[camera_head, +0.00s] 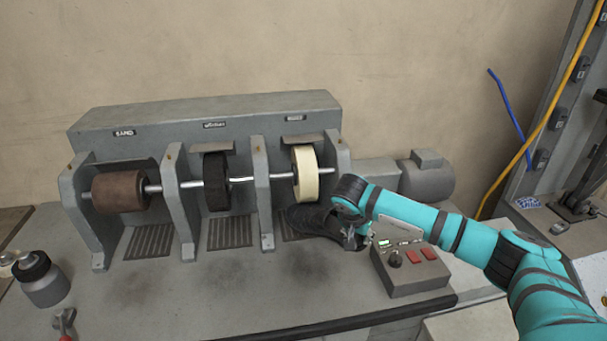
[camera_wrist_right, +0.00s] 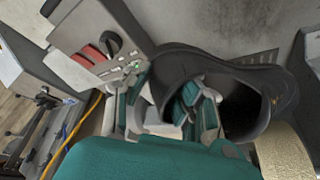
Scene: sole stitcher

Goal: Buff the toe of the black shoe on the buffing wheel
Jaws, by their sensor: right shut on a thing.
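The black shoe (camera_head: 318,222) is held just below and in front of the cream buffing wheel (camera_head: 306,174), the rightmost wheel on the grey machine. Its toe points left in the head view. My right gripper (camera_head: 358,226) is shut on the shoe at its heel end. In the right wrist view the gripper (camera_wrist_right: 190,110) grips the rim of the shoe (camera_wrist_right: 262,85), and its dark opening shows. The wheel (camera_wrist_right: 284,152) is at the lower right there, close to the shoe; I cannot tell whether they touch. My left gripper is not in view.
A brown sanding drum (camera_head: 120,192) and a black brush wheel (camera_head: 215,182) share the shaft to the left. A control box (camera_head: 411,270) with red buttons stands right of the shoe, close to my right arm. A jar (camera_head: 43,280) stands at the left. The front bench is mostly clear.

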